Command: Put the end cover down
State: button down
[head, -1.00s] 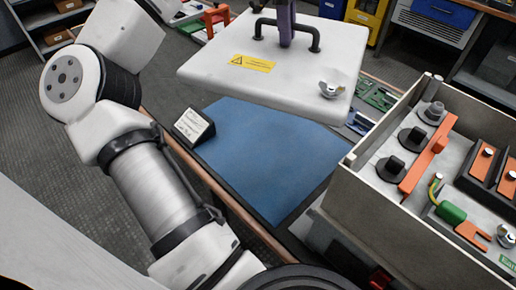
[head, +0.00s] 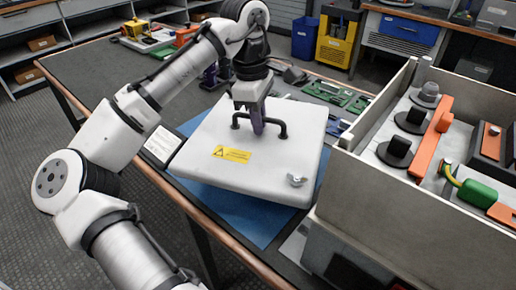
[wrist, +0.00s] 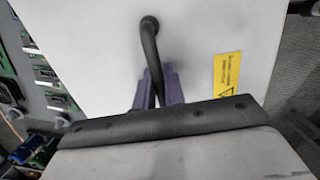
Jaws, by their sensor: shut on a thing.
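The end cover (head: 250,155) is a white square plate with a black bar handle (head: 283,130), a yellow warning label and a wing nut at its near right corner. My gripper (head: 258,128) is shut on the handle from above. The cover lies over the blue mat (head: 240,218), which shows along its near and right sides; I cannot tell if the cover touches it. In the wrist view the purple fingers (wrist: 157,90) hold the handle, and the white cover (wrist: 200,40) fills the middle.
The open capacitor box (head: 400,185), with terminals, an orange bar and a green-ended cable, stands close at the right. A small sign (head: 161,143) stands at the mat's left. Green circuit boards (head: 330,92) lie behind. The table's left edge is bare.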

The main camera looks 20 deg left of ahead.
notch_tip(320, 180, down, 7)
jog(key=shift+f+b, duration=0.2)
jog(key=shift+b, duration=0.25)
jog(key=c, duration=1.5)
grip_release()
jog(key=shift+f, duration=0.15)
jog(key=r, duration=0.4)
jog(key=a+r+p, duration=0.1)
jog(key=r, duration=0.3)
jog(key=r+p, duration=0.1)
jog(key=r, duration=0.3)
jog(key=shift+a+r, duration=0.15)
jog(key=shift+a, duration=0.1)
